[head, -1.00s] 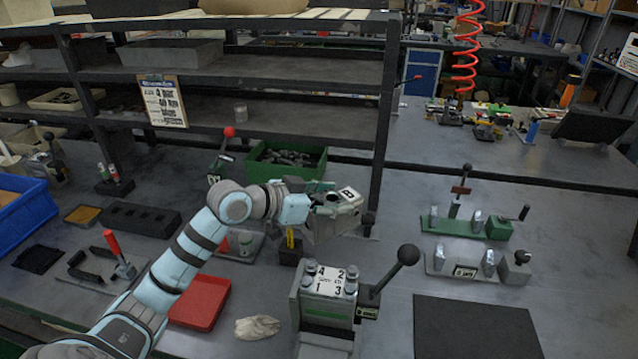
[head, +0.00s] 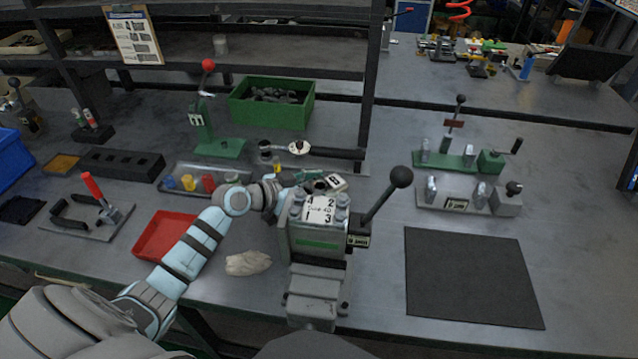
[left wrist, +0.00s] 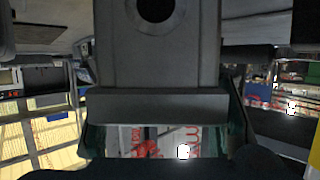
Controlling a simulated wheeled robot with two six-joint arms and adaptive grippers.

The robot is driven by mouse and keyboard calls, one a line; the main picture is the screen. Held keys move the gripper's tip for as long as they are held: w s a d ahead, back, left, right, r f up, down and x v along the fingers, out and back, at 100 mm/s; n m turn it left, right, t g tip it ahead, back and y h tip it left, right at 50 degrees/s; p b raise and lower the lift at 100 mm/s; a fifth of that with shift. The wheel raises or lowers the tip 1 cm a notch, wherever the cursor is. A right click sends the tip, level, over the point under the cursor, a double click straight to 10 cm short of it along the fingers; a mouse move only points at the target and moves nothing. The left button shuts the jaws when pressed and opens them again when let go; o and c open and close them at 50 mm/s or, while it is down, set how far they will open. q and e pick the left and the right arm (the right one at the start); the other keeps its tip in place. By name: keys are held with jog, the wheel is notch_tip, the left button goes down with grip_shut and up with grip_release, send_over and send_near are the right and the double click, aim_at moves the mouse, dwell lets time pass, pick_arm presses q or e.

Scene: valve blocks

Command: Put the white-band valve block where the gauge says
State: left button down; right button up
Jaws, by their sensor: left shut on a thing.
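My left gripper (head: 312,186) is shut on a grey block (head: 337,183) with a small numbered white tag, just behind the numbered station. In the left wrist view the held block (left wrist: 155,65) fills the middle, with a round dark hole in its face. I cannot see a white band on it. The station (head: 318,245) has a white plate marked 4, 2, 1, 3 between corner posts, a green stripe and a black-ball lever. It hides part of the held block and fingers. A small white round dial (head: 299,147) sits on a dark bar behind. My right gripper is out of view.
A red tray (head: 165,236) and a crumpled cloth (head: 248,263) lie left of the station. A green bin (head: 270,104) stands behind. Clamp fixtures (head: 465,195) stand at the right. A flat black mat (head: 470,278) at the right front is empty.

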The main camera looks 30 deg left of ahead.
pick_arm(q)
jog(key=c, duration=1.1)
grip_release()
jog(key=shift+f, duration=0.1)
jog(key=o, duration=0.4)
jog(key=shift+s, duration=0.1)
